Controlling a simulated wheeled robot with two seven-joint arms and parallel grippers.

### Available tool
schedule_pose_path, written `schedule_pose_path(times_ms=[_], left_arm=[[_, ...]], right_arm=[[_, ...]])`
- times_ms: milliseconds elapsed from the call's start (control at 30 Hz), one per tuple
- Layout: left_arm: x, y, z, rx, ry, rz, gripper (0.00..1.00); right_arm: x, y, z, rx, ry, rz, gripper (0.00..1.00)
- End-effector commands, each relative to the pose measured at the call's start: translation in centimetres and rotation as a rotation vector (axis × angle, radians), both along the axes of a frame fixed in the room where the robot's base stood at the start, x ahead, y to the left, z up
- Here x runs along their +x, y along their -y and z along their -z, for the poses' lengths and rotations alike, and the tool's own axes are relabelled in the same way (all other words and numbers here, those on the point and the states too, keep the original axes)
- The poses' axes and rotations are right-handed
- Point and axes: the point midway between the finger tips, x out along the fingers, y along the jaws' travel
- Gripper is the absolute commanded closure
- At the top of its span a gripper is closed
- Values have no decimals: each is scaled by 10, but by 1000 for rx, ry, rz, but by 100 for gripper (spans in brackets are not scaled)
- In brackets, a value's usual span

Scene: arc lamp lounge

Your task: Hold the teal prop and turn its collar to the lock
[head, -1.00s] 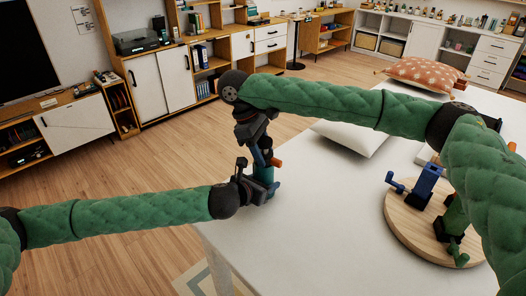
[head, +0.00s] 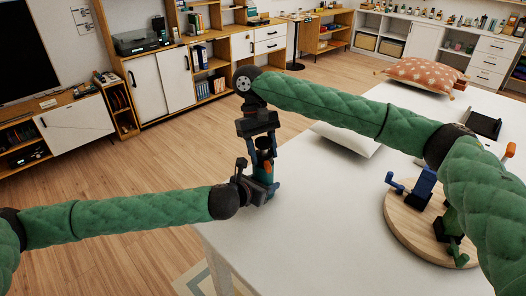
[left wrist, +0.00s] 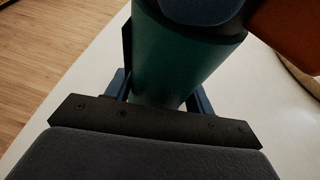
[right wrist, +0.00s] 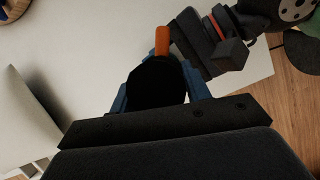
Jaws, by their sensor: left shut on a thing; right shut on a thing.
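The teal prop (left wrist: 175,65) stands upright at the table's near left corner, and my left gripper (head: 262,188) is shut around its body from the left. In the head view the prop is mostly hidden by my grippers. Its dark collar (left wrist: 205,10) shows at the top of the left wrist view, with an orange lug (left wrist: 290,30) sticking out to the right. My right gripper (head: 263,150) comes from above and is shut on the collar. In the right wrist view the dark round collar top (right wrist: 157,82) sits between the blue fingers, with the orange lug (right wrist: 162,40) beyond. No lock mark is legible.
A round wooden board (head: 398,215) at the table's right carries a blue fixture (head: 424,184) and a green one (head: 452,232), partly behind my right arm. A white cushion (head: 345,138) and a patterned orange cushion (head: 425,72) lie further back. The table's middle is clear.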

Motion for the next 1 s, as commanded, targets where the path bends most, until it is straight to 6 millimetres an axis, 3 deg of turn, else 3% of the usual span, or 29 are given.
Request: schedule_pose_path(times_ms=[500, 533, 633, 1000], left_arm=[[-3, 3, 0, -1, -1, 7, 87], [-3, 3, 0, -1, -1, 7, 87], [-3, 2, 0, -2, -1, 6, 87], [-1, 1, 0, -1, 0, 2, 87]], right_arm=[[1, 0, 0, 0, 2, 23, 76], [1, 0, 0, 0, 2, 23, 51], [1, 0, 0, 0, 2, 22, 31], [2, 0, -3, -1, 1, 21, 31]])
